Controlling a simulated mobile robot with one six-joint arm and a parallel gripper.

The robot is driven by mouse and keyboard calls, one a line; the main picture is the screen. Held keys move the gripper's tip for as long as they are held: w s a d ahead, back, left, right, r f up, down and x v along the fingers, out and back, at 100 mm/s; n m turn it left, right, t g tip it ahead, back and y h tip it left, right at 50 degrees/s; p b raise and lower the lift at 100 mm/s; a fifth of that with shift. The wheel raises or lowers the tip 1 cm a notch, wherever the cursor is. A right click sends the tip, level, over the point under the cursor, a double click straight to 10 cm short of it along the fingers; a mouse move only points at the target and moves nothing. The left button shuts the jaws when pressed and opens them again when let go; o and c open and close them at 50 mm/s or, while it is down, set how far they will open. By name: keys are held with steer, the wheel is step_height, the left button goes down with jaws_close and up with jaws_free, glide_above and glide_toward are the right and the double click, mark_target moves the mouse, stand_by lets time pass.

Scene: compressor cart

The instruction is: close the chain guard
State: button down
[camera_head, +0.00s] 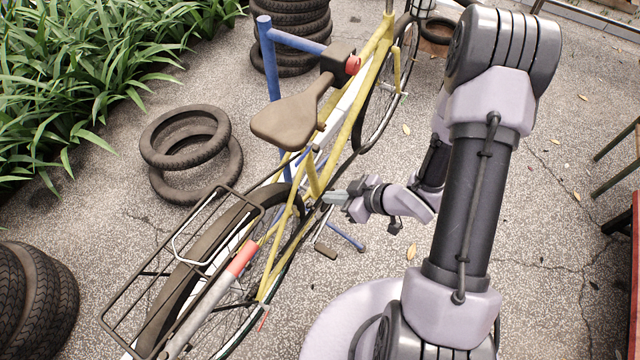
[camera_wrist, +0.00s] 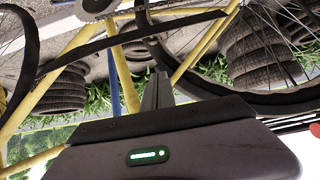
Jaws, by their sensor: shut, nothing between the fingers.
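A yellow bicycle (camera_head: 312,178) stands upright, held at a blue stand. In the wrist view, a long dark strip (camera_wrist: 88,50), seemingly the chain guard, crosses the yellow frame tubes (camera_wrist: 122,70) near the grey chainring (camera_wrist: 97,6). I cannot tell how far open it is. In the head view the guard is small, dark and partly behind the frame. My gripper (camera_head: 328,198) is shut and empty, pointing left at the bicycle just below the saddle and near the crank. Its closed fingers (camera_wrist: 157,90) show in the wrist view; contact with the strip is unclear.
The blue stand post (camera_head: 268,60) rises behind the bicycle. Loose tyres (camera_head: 186,140) and tyre stacks lie on the far side. The paving right of the bicycle is mostly clear beyond my arm.

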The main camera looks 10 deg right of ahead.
steer(key=b, duration=0.3)
glide_above(308, 205)
steer(key=f, duration=0.4)
steer(key=d+f, duration=0.1)
steer(key=f, duration=0.1)
steer(key=shift+s, duration=0.4)
steer(key=shift+w+a+f+b, duration=0.2)
steer(key=shift+f+b, duration=0.25)
steer(key=shift+s+d+f+b, duration=0.35)
steer(key=shift+s+d+f, duration=0.15)
steer(key=shift+s+d, duration=0.3)
steer(key=shift+s+d+f, duration=0.15)
steer(key=shift+s+d, duration=0.15)
